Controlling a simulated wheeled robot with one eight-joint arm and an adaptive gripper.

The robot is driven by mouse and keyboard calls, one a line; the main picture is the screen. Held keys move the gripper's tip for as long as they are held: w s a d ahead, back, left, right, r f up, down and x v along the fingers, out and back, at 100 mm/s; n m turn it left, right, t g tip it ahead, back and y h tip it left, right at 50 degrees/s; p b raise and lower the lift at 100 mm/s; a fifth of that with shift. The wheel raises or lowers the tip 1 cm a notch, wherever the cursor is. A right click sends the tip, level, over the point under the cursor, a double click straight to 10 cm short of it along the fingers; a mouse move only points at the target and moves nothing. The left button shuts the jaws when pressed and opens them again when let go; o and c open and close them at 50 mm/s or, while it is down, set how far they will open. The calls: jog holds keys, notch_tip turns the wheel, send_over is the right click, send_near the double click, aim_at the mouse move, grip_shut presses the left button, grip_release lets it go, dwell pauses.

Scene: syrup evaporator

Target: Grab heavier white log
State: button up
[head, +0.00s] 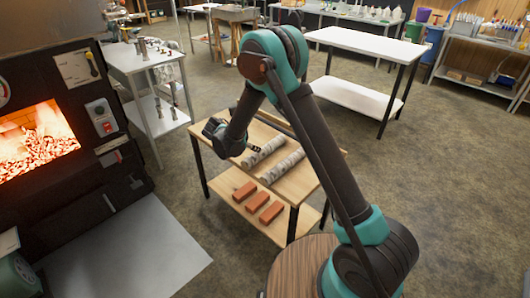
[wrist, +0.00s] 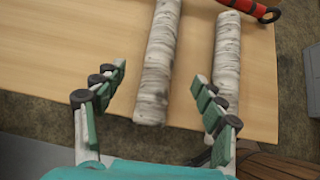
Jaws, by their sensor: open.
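Two white birch-bark logs lie side by side on a wooden table. In the wrist view, the left log (wrist: 158,70) looks somewhat thicker than the right log (wrist: 227,65); their weights cannot be seen. My gripper (wrist: 158,76) is open and empty, its fingers spread on either side of the left log's near part in the picture. The right finger overlaps the right log's near end in that view. In the head view, my gripper (head: 256,149) hangs above the table beside the logs (head: 284,166). Contact with either log cannot be told.
A red tool (wrist: 250,8) lies on the tabletop (wrist: 60,60) beyond the right log. Several orange bricks (head: 264,208) sit around the lower shelf. A lit furnace (head: 38,135) stands at the left. A white table (head: 368,42) stands behind, with open floor at right.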

aim_at(263, 151)
jog(key=x, duration=1.2)
jog(key=shift+r, duration=0.1)
grip_shut()
